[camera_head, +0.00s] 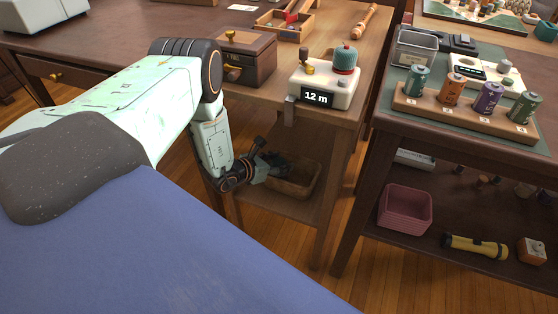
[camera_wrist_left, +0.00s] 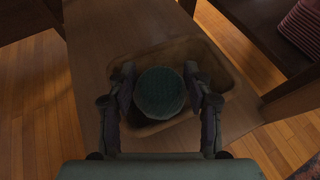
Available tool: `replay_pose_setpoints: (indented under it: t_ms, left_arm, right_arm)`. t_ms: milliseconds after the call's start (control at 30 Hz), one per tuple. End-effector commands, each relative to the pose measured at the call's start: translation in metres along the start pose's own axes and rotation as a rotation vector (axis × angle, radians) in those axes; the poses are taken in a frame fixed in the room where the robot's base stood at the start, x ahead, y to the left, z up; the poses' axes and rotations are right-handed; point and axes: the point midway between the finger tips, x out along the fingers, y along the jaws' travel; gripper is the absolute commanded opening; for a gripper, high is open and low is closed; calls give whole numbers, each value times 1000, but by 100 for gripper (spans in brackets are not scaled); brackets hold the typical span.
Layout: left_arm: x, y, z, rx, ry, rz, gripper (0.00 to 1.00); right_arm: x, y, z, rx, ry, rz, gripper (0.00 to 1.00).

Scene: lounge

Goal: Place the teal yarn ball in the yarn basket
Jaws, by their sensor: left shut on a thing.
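The teal yarn ball (camera_wrist_left: 161,94) is between the two fingers of my left gripper (camera_wrist_left: 160,76) in the left wrist view. The gripper is shut on it. The yarn basket (camera_head: 300,188) is a brown, open container on the lower shelf of the wooden table in the head view. It also shows behind the ball in the left wrist view (camera_wrist_left: 213,66). My left gripper (camera_head: 276,163) is at the basket's left back side in the head view. The ball overlaps the basket opening in the wrist view; I cannot tell its exact height. My right gripper is not in view.
The tabletop (camera_head: 335,111) is above the shelf, with a white timer (camera_head: 325,88) near its front edge. A wooden box (camera_head: 245,57) stands behind. A right-hand table holds batteries (camera_head: 451,90); a pink basket (camera_head: 405,207) and flashlight (camera_head: 473,246) are below.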

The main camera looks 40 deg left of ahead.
Motion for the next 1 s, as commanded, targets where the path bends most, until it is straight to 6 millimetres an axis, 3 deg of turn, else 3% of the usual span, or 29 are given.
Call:
replay_pose_setpoints:
  t_ms: [167, 200, 433, 867, 1000]
  left_arm:
    - [2, 0, -5, 0, 0, 0, 15]
    - [2, 0, -4, 0, 0, 0, 54]
    - [2, 0, -4, 0, 0, 0, 74]
    - [-1, 0, 3, -2, -2, 0, 74]
    - [-23, 1, 8, -5, 3, 2, 74]
  right_arm:
    - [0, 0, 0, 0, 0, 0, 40]
    - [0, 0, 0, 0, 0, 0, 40]
    - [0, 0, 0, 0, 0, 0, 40]
    - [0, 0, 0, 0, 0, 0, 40]
    - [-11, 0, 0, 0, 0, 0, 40]
